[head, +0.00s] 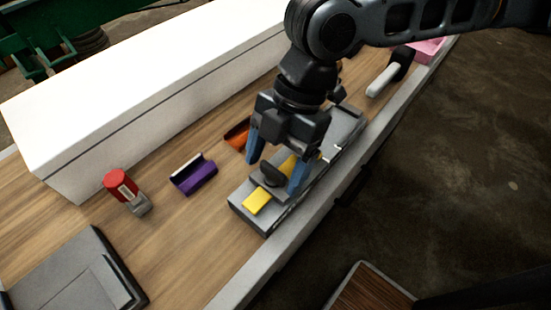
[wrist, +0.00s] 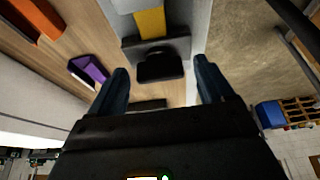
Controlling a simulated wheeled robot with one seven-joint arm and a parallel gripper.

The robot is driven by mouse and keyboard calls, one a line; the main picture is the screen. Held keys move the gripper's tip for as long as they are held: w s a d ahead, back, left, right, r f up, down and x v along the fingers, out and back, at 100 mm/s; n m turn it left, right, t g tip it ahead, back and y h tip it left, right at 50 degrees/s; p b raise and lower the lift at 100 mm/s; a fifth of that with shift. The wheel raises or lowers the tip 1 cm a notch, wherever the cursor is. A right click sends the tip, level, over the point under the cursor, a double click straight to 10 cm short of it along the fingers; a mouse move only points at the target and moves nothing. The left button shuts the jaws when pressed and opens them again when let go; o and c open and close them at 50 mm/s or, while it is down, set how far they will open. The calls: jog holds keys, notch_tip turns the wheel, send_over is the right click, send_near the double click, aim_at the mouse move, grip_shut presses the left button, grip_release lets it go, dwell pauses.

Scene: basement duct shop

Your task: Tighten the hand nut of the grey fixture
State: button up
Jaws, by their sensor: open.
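The grey fixture (head: 243,216) lies along the front edge of the wooden bench, with yellow pieces (head: 257,202) on it. A dark rounded knob, seemingly the hand nut (head: 271,174), stands on the fixture. My gripper (head: 276,172) is over the fixture, its two blue fingers apart with the knob showing between them. In the wrist view the black knob (wrist: 160,68) lies between and just ahead of the open fingertips (wrist: 162,76). I see no finger touching it. The knob's underside and thread are hidden.
A purple holder (head: 195,177), an orange part (head: 238,133) and a red-topped item (head: 121,188) stand on the bench left of the fixture. A long white box (head: 150,85) runs along the back. A grey-handled tool (head: 385,78) lies at the far right end.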

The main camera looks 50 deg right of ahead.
jog(key=shift+c, duration=0.3)
jog(key=c, duration=1)
jog(key=shift+m, duration=0.4)
jog(key=m+t+b, duration=0.1)
jog(key=m, duration=0.2)
jog(key=shift+s+a+m+t, duration=0.1)
jog(key=shift+m+t, duration=0.2)
jog(key=shift+t, duration=0.1)
jog(key=m, duration=0.2)
jog(key=m+t+p, duration=0.1)
jog(key=shift+s+r+m+h, duration=0.1)
jog(key=shift+r+m+h, duration=0.15)
jog(key=shift+m+h, duration=0.15)
jog(key=m+t+h+p, duration=0.1)
jog(key=m+p, duration=0.2)
jog(key=m, duration=0.1)
jog(key=shift+a+p, duration=0.15)
jog(key=shift+p, duration=0.15)
jog(key=m+h, duration=0.1)
jog(key=m, duration=0.2)
jog(key=m+h+p, duration=0.1)
jog(key=m, duration=0.1)
jog(key=shift+f+m+t+h, duration=0.2)
jog(key=shift+m+t+h, duration=0.1)
jog(key=shift+m+t, duration=0.1)
